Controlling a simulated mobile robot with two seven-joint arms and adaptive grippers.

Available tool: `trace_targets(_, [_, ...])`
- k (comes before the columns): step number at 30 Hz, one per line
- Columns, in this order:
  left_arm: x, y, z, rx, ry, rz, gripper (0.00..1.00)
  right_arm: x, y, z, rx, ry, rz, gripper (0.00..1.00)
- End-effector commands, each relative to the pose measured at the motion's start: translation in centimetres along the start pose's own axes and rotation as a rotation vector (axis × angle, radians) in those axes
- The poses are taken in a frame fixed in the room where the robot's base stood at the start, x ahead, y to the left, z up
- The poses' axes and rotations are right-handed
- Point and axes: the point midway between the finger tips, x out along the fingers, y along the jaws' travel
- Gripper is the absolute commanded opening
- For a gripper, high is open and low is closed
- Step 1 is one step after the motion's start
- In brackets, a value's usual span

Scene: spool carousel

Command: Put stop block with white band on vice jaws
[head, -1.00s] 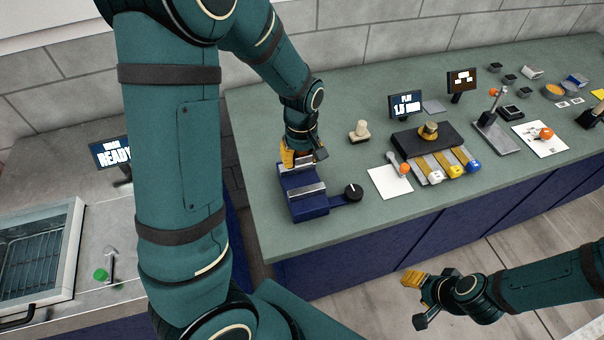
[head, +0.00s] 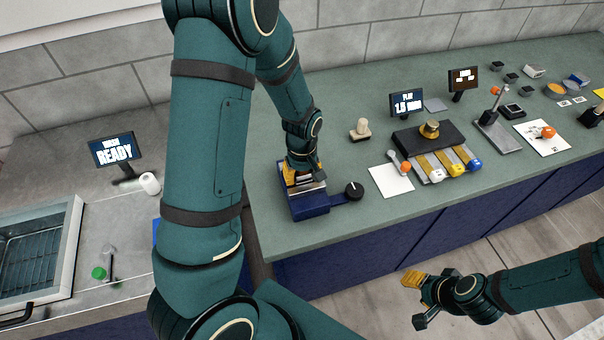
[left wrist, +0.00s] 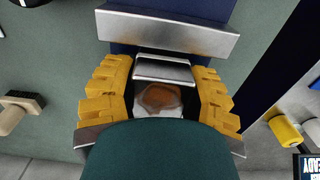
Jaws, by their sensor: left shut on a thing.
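My left gripper (head: 304,178) is low over the blue vice (head: 308,208) at the table's left end. In the left wrist view its yellow fingers (left wrist: 162,85) are shut on a small block (left wrist: 163,69), grey metal on top with a white part and a brownish patch below. The block seems to be the stop block with the white band. A wide metal vice jaw (left wrist: 168,35) lies just beyond it, apart from it in that view. The arm hides most of the block, so I cannot tell whether it touches the vice. My right gripper (head: 425,300) is open and empty, away from the table.
The vice's black knob (head: 353,190) sticks out right. Beside it are a white sheet (head: 390,182), a beige-topped piece (head: 360,129) and a dark stand (head: 425,140) with coloured-ended strips. A screen (head: 406,104) stands behind.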

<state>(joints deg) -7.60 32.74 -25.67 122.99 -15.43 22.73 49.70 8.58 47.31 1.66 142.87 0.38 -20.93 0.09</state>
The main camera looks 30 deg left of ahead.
Motion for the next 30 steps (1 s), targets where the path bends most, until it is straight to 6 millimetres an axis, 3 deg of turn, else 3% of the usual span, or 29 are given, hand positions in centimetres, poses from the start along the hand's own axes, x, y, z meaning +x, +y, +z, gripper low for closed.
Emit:
trace_targets(3, [0.4,0.0,0.0,0.0,0.001,0.001,0.03,0.3,0.1,0.1,0.0,0.0,0.0,0.47])
trace_targets(4, [0.3,0.0,0.0,-0.001,0.0,0.0,0.59,0.3,0.1,0.1,0.0,0.0,0.001,0.47])
trace_targets(6, [0.3,0.0,0.0,0.0,0.0,0.0,0.75,0.2,0.1,0.0,0.0,0.0,0.001,0.47])
trace_targets(19, [-0.6,0.1,-0.1,0.0,0.002,0.002,0.75,-0.2,-0.1,0.0,0.0,0.0,0.0,0.47])
trace_targets(30, [-7.8,0.1,-0.1,0.001,0.004,0.005,0.75,-1.0,-0.3,-0.1,0.0,0.0,-0.002,0.47])
